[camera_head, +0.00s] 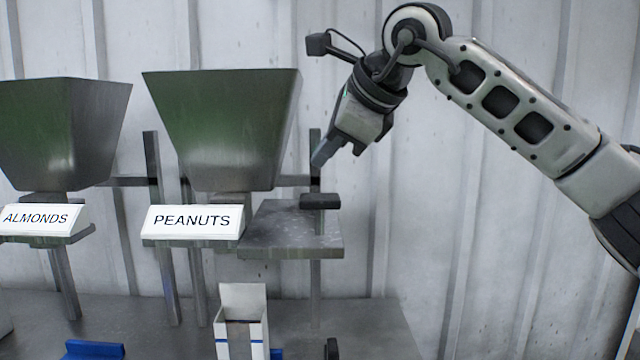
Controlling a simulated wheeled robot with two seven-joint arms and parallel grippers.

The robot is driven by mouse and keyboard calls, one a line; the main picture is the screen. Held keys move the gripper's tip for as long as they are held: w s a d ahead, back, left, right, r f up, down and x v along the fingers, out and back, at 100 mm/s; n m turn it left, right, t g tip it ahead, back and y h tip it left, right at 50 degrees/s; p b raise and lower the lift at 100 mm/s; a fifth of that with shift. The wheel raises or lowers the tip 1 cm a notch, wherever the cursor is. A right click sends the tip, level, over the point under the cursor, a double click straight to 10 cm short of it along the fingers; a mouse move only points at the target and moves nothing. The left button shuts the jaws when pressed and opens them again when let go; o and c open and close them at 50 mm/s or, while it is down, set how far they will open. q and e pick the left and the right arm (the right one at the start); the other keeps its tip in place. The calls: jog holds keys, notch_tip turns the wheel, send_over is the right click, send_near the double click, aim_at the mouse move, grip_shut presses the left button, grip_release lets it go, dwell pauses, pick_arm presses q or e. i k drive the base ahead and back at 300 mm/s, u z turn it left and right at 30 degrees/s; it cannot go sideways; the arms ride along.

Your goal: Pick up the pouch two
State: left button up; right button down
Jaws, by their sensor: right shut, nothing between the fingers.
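A white open-topped container with a blue stripe (241,338) stands upright on the metal table at the bottom, below the peanuts hopper. It may be the pouch; I see no number on it, and its lower part is cut off by the picture's edge. My right gripper (326,157) hangs at upper centre right, fingers pointing down and left. It is shut and empty, well above the container and just above a dark block on a metal shelf. My left gripper is not in view.
Metal hoppers labelled PEANUTS (222,125) and ALMONDS (62,135) stand on posts at the left. A metal shelf (285,235) juts out beside the peanuts label, carrying a dark block (320,201). A blue piece (94,350) lies at bottom left.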

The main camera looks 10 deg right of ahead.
aim_at(243, 335)
jog(key=k, duration=1)
